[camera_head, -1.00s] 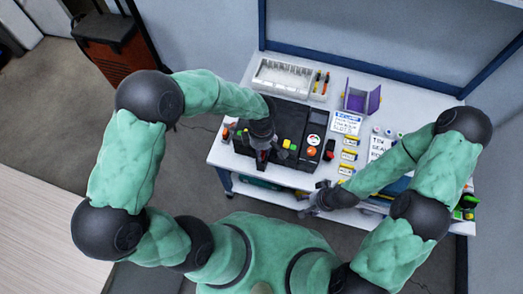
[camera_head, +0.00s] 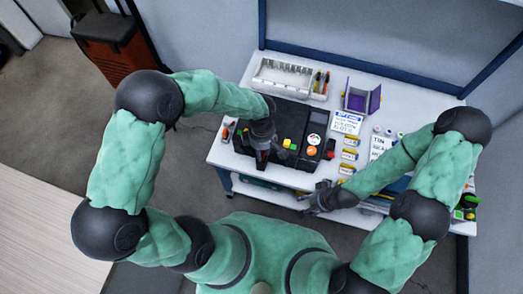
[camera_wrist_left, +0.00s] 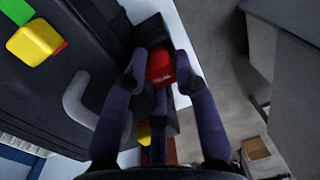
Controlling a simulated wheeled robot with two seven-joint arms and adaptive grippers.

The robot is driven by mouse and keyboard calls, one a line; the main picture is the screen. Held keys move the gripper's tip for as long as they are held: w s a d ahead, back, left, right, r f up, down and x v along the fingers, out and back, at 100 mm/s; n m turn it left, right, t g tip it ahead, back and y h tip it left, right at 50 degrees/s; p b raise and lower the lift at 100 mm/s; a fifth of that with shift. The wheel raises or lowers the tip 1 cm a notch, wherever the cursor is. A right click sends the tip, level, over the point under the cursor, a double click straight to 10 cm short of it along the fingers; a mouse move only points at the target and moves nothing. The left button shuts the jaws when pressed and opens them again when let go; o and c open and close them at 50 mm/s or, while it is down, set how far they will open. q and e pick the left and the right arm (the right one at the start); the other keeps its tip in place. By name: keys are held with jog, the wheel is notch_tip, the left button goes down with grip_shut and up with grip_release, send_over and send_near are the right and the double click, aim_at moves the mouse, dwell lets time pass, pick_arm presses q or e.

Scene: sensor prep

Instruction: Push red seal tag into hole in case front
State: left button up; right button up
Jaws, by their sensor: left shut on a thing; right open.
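The black case (camera_head: 290,120) lies on the white table, with yellow, green and red pieces on it. My left gripper (camera_head: 262,158) is at the case's front left side. The tag is beside the dark case side (camera_wrist_left: 80,60). The hole in the case front cannot be made out. My right gripper (camera_head: 325,198) is open and empty off the table's front edge.
A white tray (camera_head: 283,76) stands behind the case. A purple holder (camera_head: 362,100) and a white sign (camera_head: 347,122) stand to its right. Several yellow labels (camera_head: 349,154) lie right of the case. A floor gap lies before the table.

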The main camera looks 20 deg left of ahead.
pick_arm(q)
jog(key=shift+f+b, duration=0.7)
jog(key=shift+b, duration=0.15)
dwell(2.2)
jog(key=o, duration=1.3)
jog(key=shift+r, duration=0.2)
jog(key=shift+r+p, duration=2.4)
jog(key=shift+r, duration=0.95)
jog(key=shift+s+f, duration=0.1)
